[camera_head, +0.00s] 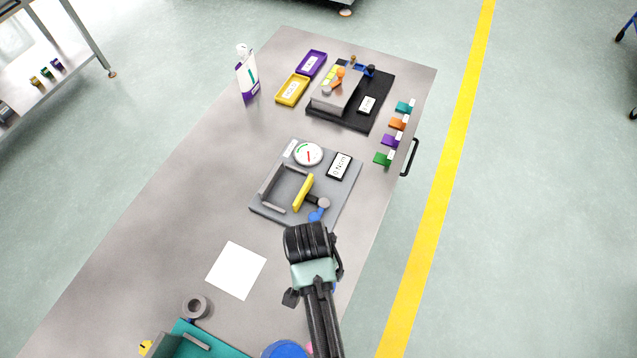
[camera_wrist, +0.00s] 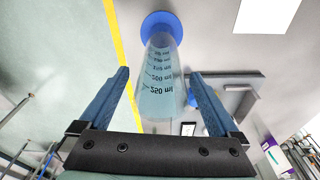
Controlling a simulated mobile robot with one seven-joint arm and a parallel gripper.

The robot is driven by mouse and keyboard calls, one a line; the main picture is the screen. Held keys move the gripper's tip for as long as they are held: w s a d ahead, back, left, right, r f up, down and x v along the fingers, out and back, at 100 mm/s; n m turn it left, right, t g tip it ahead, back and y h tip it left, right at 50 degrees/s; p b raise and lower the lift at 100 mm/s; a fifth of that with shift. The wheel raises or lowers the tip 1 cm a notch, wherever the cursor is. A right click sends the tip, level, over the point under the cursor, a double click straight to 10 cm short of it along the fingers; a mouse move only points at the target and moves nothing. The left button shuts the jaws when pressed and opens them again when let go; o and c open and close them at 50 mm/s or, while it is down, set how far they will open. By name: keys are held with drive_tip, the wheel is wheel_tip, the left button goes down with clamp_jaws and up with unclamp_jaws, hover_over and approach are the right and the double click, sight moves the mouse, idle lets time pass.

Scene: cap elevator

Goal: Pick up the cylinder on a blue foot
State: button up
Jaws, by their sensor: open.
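The clear cylinder (camera_wrist: 160,75) with its round blue foot (camera_wrist: 158,22) shows in the wrist view, with dark volume marks on its side. The foot is at the top of that picture and the marked upper part points down towards my gripper (camera_wrist: 163,85). My gripper is open, with one blue finger on each side of the cylinder's upper part. Clear gaps show between the fingers and the glass, and nothing is gripped. In the head view my dark arm covers the place, and I cannot make out the cylinder or the fingertips there.
The grey fixture with a yellow bar (camera_head: 262,209) stands just beyond my arm. A white sheet (camera_head: 236,270) lies to its left. A teal tray (camera_head: 180,347), a grey ring (camera_head: 196,307) and a blue round thing (camera_head: 285,350) are at the near end. The table's left middle is clear.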

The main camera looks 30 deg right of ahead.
drive_tip(key=shift+f, duration=0.25)
clamp_jaws()
idle(0.3)
